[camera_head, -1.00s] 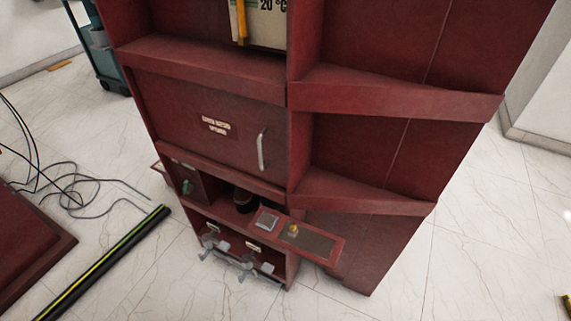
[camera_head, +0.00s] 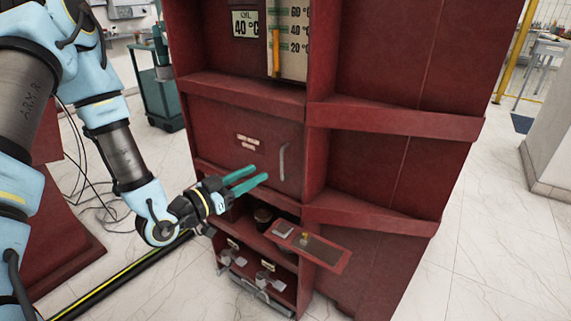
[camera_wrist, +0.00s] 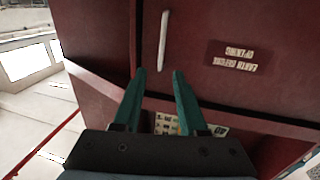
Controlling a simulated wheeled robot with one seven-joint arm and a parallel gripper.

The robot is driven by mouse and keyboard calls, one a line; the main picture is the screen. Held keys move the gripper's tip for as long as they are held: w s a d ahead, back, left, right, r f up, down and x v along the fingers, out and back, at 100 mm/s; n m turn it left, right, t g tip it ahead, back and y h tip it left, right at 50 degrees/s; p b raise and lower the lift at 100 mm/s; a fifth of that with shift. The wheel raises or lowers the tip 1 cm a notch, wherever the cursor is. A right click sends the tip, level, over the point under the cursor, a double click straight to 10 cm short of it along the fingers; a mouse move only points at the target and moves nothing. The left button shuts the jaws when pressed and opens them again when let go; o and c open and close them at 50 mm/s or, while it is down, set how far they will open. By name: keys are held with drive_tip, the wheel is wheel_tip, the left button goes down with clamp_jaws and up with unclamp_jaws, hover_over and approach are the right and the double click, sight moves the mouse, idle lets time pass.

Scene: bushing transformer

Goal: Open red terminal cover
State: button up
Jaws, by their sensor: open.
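The red terminal cover (camera_head: 215,135) is a flat panel on the front of the red cabinet, and it looks shut. It carries a pale label (camera_head: 248,141) and a grey upright bar handle (camera_head: 283,162) near its right edge. My gripper (camera_head: 262,174) is open and empty, in front of the cover's lower part, left of and below the handle. In the wrist view the picture is upside down: the cover (camera_wrist: 200,80) fills the upper part, the white handle (camera_wrist: 163,42) lies ahead of and between my teal fingertips (camera_wrist: 160,73), apart from them.
Below the cover is an open compartment with a dark round part (camera_head: 263,215) and a projecting red shelf (camera_head: 315,247) with small fittings. Grey clamps (camera_head: 268,280) sit lower down. Red ledges (camera_head: 390,120) jut out at right. A black-and-yellow bar (camera_head: 110,283) lies on the floor.

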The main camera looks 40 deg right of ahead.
sight(281, 160)
drive_tip(key=d, duration=0.3)
drive_tip(key=d+p, duration=0.1)
drive_tip(key=d, duration=0.2)
drive_tip(key=d+p, duration=0.1)
drive_tip(key=d, duration=0.1)
drive_tip(key=shift+w+d, duration=0.35)
drive_tip(key=shift+d, duration=0.05)
drive_tip(key=shift+c, duration=0.3)
clamp_jaws()
idle(0.6)
